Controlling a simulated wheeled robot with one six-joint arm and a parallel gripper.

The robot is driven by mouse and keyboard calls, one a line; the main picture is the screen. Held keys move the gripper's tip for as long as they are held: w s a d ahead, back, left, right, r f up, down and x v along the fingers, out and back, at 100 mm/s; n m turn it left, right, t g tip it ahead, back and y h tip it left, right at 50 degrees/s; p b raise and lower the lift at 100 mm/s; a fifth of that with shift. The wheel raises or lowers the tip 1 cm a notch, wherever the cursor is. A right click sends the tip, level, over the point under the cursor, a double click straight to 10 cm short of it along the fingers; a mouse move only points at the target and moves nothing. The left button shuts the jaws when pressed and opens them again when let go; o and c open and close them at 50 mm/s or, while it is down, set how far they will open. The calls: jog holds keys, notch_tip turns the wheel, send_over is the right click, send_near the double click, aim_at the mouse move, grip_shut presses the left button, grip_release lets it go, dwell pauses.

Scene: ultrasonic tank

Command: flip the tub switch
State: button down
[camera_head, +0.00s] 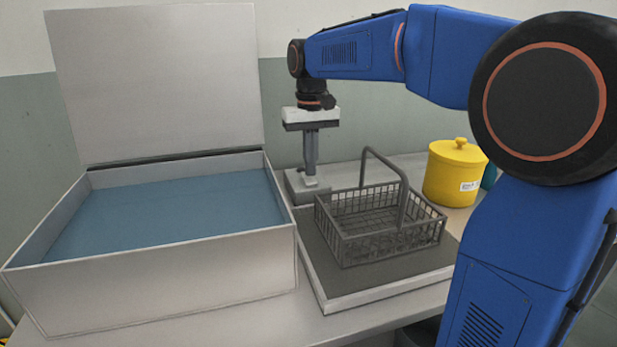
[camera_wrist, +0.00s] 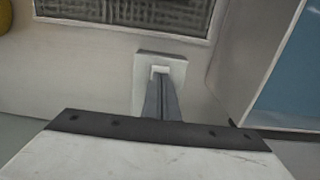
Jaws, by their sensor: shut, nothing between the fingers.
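The tub (camera_head: 160,285) is a large white open box of blue liquid on the left of the table, its lid (camera_head: 155,85) raised upright. The switch (camera_head: 311,182) is a light rocker on a small grey box (camera_head: 294,188) beside the tub's right rear corner. In the wrist view the rocker (camera_wrist: 160,70) sits on its pale plate (camera_wrist: 177,72). My gripper (camera_head: 311,172) is shut and empty, pointing down with its tips right at the switch. In the wrist view its fingertips (camera_wrist: 161,80) overlap the rocker's near edge; I cannot tell whether they touch.
A grey wire basket (camera_head: 380,225) with a raised handle stands on a dark-topped mat (camera_head: 322,262), right of the tub and in front of the switch box. A yellow lidded canister (camera_head: 454,172) stands at the back right. The table front (camera_head: 270,325) is bare.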

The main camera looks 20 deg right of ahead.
aim_at(311, 181)
jog(key=shift+r, duration=2.75)
